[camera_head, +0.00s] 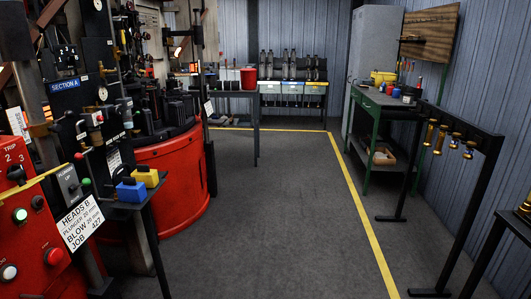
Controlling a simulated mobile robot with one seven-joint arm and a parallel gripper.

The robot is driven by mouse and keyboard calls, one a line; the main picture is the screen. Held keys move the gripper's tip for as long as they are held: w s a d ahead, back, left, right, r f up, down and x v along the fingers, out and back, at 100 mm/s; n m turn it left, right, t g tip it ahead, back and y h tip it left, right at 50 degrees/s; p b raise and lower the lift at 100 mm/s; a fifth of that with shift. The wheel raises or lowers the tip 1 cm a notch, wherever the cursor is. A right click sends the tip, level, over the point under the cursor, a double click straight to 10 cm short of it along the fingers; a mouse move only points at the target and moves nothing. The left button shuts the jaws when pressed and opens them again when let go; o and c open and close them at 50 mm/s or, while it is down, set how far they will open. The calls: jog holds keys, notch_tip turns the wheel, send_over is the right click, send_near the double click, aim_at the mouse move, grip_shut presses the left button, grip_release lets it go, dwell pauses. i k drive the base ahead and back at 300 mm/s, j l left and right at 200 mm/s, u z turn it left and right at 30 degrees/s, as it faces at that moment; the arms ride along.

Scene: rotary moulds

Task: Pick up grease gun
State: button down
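I cannot make out a grease gun with certainty. A green workbench (372,104) at the right holds a yellow box (383,77) and small red, blue and dark items too small to name. A small shelf table (140,204) at the left, beside the red machine, holds a blue block (131,193) and a yellow block (146,177), each with a dark top. My gripper is not in view.
Red rotary machine (172,165) and control panels fill the left. A dark rack (487,160) with several hanging brass pieces (441,139) stands right. A back table holds a red bucket (248,77). A yellow line (362,215) crosses the floor; the middle (275,225) is clear.

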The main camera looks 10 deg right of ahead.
aim_at(420, 79)
jog(key=i+l+z, duration=0.15)
jog(key=i+z, duration=0.15)
jog(key=i, duration=0.25)
jog(key=i+z, duration=0.25)
jog(key=i, duration=0.3)
jog(key=i+z, duration=0.1)
jog(key=i, duration=1.15)
jog(key=i+j+z, duration=0.1)
jog(key=i, duration=1.15)
jog(key=i+z, duration=0.3)
jog(key=i, duration=0.25)
jog(key=i+j+z, duration=0.25)
jog(key=i, duration=0.3)
jog(key=i+z, duration=0.35)
jog(key=i, duration=0.15)
jog(key=i+j+z, duration=0.2)
jog(key=i+z, duration=0.15)
jog(key=i, duration=0.15)
jog(key=i+z, duration=0.15)
jog(key=k+z, duration=0.1)
jog(key=z, duration=2.4)
